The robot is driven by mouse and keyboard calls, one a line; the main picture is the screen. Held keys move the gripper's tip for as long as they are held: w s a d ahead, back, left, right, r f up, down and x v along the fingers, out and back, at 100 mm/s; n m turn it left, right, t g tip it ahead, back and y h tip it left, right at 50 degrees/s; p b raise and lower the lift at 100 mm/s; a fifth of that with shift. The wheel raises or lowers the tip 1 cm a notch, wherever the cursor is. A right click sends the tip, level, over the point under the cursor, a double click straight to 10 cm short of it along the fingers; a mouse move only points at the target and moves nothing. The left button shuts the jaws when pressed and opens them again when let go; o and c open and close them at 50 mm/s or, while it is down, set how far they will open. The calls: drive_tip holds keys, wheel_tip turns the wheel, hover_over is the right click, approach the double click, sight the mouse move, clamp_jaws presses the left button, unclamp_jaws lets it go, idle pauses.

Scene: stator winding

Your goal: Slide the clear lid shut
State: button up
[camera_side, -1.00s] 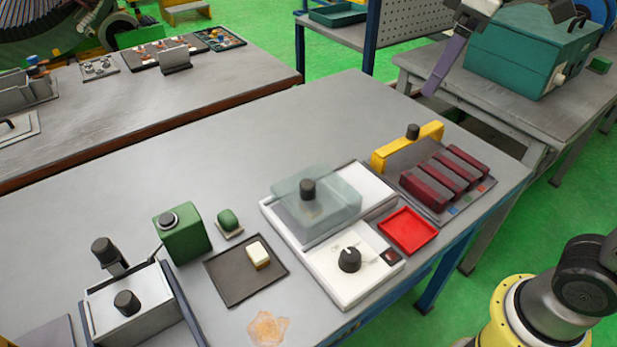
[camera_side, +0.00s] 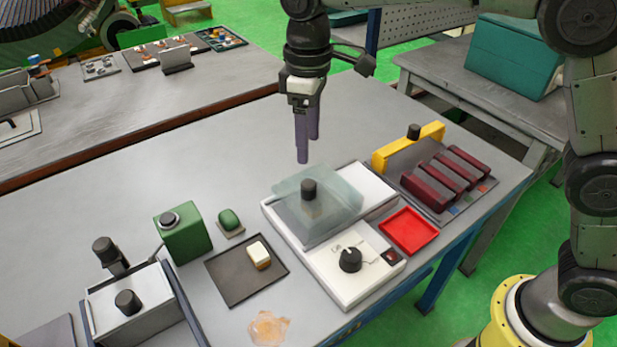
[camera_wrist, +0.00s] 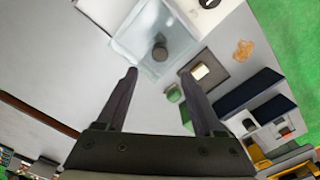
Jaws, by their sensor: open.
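The clear lid (camera_side: 340,208) is a pale see-through cover with a dark round knob (camera_side: 308,188) on top. It sits over the back left part of a white box (camera_side: 345,290). The front part of the box, with a black dial (camera_side: 350,260), is uncovered, and so is a strip at its back right. My gripper (camera_side: 308,150) is open and empty, pointing down, above and behind the lid. In the wrist view the lid (camera_wrist: 140,30) and its knob (camera_wrist: 159,51) show just ahead of the gap between my fingertips (camera_wrist: 158,73).
A red tray (camera_side: 408,231) stands right of the box, with a rack of dark red blocks (camera_side: 445,172) behind it. A dark mat (camera_side: 235,285) with a cream block, and a green box (camera_side: 182,233), stand to the left. The table behind the lid is clear.

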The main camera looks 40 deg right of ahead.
sight(308, 183)
wheel_tip(308, 183, down, 10)
drive_tip(key=shift+r, duration=0.1)
idle(0.4)
clamp_jaws()
idle(1.2)
